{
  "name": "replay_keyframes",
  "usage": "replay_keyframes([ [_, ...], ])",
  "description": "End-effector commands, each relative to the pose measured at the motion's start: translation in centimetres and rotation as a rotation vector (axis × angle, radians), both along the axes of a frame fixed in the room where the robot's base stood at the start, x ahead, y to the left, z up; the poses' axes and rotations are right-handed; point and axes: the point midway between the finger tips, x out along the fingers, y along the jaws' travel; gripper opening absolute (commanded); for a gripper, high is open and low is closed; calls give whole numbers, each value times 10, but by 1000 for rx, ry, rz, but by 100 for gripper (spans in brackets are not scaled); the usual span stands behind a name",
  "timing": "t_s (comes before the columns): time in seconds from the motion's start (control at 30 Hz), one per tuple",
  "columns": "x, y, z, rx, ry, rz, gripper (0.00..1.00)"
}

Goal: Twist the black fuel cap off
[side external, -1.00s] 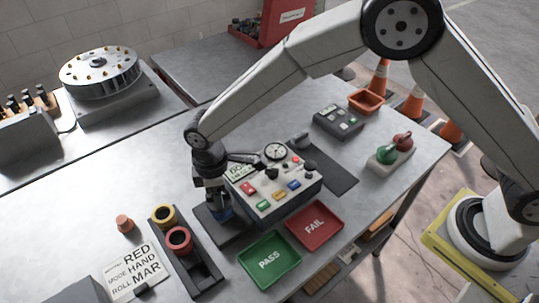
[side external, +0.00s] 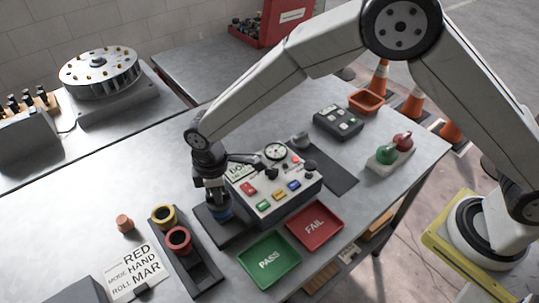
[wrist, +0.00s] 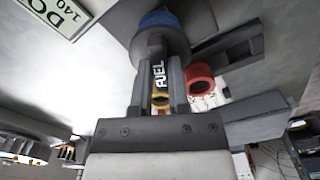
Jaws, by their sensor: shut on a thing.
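My gripper (side external: 217,203) points down at the blue vessel (side external: 223,214), which stands at the left of the control box. In the wrist view, my gripper's two fingers (wrist: 158,72) are shut on the black fuel cap (wrist: 154,42). The blue body also shows in the wrist view (wrist: 165,19), beyond the cap. In the side view my fingers hide most of the cap. I cannot tell whether the cap's thread is engaged or loose.
The control box (side external: 262,208) with colored buttons stands close to the right of my gripper. A dark rack (side external: 205,277) holds a yellow cup (side external: 163,215) and a red cup (side external: 179,239). A green PASS tray (side external: 285,270) and a red FAIL tray (side external: 330,232) lie in front.

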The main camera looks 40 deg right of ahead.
Motion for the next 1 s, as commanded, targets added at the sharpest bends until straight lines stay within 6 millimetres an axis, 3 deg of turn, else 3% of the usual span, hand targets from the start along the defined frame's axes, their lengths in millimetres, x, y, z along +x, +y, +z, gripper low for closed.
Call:
replay_keyframes([
  [0.27,0,0,0,0,0,100,0],
  [1.0,0,0,-1,0,0,663,0],
])
